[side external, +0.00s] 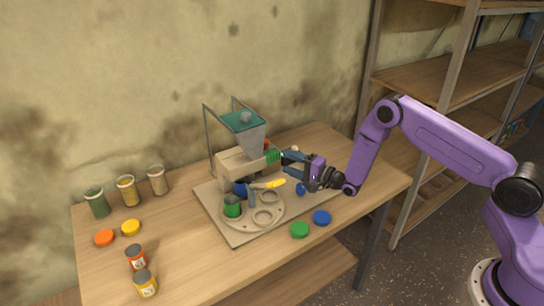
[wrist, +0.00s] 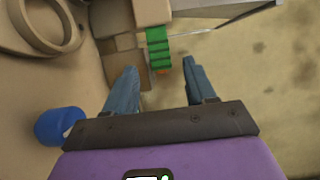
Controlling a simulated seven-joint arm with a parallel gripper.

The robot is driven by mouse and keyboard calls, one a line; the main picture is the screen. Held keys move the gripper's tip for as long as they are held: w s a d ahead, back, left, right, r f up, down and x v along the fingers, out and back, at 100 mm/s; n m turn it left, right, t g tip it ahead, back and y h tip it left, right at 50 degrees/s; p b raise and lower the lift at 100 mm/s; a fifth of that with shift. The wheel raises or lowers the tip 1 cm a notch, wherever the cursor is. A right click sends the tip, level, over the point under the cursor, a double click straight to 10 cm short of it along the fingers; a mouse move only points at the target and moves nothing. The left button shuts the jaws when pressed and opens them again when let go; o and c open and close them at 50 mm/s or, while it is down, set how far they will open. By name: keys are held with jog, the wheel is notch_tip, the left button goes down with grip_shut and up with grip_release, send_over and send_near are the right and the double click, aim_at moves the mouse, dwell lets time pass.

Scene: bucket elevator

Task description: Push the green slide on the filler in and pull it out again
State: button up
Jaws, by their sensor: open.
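The filler (side external: 240,163) is a beige block under a grey hopper on a board on the table. Its green slide (side external: 273,156) sticks out of the block's right side toward my arm. In the wrist view the ribbed green slide (wrist: 158,50) points down toward my gripper (wrist: 160,80). My gripper (side external: 283,161) is open, its blue fingers apart, with the slide's end near the fingertips and roughly in line with the gap. I cannot tell whether a finger touches it. How far the slide reaches inside the block is hidden.
A round holder with rings (side external: 268,215) stands on the board, with a green cup (side external: 232,207) in it. Lids and jars stand at the left and front. Space right of the board is fairly clear.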

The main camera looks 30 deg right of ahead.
aim_at(276, 157)
jog(key=shift+x, duration=3.7)
grip_shut()
